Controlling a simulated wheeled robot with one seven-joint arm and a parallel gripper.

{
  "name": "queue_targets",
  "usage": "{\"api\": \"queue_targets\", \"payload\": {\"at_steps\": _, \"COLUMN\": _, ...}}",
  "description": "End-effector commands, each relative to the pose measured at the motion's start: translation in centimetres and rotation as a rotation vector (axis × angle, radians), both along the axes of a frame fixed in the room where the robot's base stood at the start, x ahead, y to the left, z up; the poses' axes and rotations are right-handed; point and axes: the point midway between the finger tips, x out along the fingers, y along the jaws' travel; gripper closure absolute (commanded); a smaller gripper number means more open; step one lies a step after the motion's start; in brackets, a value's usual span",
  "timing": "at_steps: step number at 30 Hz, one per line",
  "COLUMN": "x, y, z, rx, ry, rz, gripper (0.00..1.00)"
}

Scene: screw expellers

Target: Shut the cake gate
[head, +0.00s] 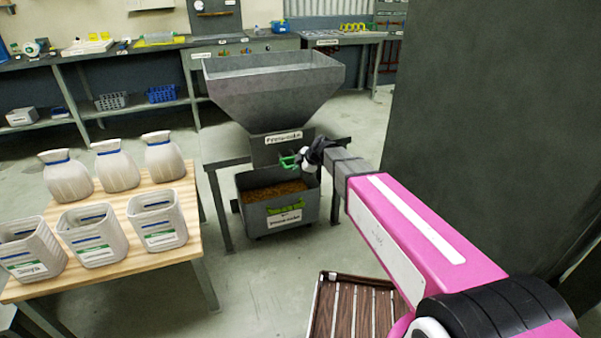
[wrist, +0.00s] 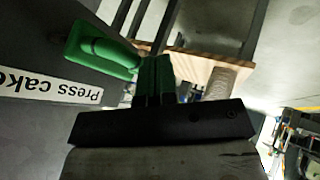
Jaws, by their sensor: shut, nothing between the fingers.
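The cake gate is at the outlet of the grey hopper (head: 275,90) labelled "Press cake". Its green handle (head: 288,162) sticks out below that label in the head view. In the wrist view the green handle (wrist: 100,50) is at upper left, beside the upside-down label. My gripper (head: 303,159) is at the right of the handle, shut and empty. Its closed fingers (wrist: 155,65) in the wrist view are close to the handle's end; I cannot tell if they touch it. The gate plate itself is hidden, so its position cannot be told.
A grey bin (head: 280,212) of brown press cake stands under the outlet, inside the hopper's stand. A wooden table (head: 150,255) with white sacks and tubs is at left. A large dark panel (head: 470,130) rises at right. A slatted wooden crate (head: 350,305) lies in front.

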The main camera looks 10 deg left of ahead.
Motion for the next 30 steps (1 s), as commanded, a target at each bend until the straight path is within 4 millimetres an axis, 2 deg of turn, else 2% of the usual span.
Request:
{"api": "queue_targets", "payload": {"at_steps": 11, "x": 0.3, "y": 0.2, "z": 0.0, "rx": 0.0, "ry": 0.0, "rz": 0.0, "gripper": 1.0}}
{"api": "queue_targets", "payload": {"at_steps": 14, "x": 1.3, "y": 0.7, "z": 0.0, "rx": 0.0, "ry": -0.001, "rz": 0.001, "gripper": 1.0}}
{"api": "queue_targets", "payload": {"at_steps": 21, "x": 5.4, "y": 3.3, "z": 0.0, "rx": 0.001, "ry": -0.002, "rz": 0.002, "gripper": 1.0}}
{"api": "queue_targets", "payload": {"at_steps": 30, "x": 5.9, "y": 3.6, "z": 0.1, "rx": 0.003, "ry": -0.003, "rz": -0.001, "gripper": 1.0}}
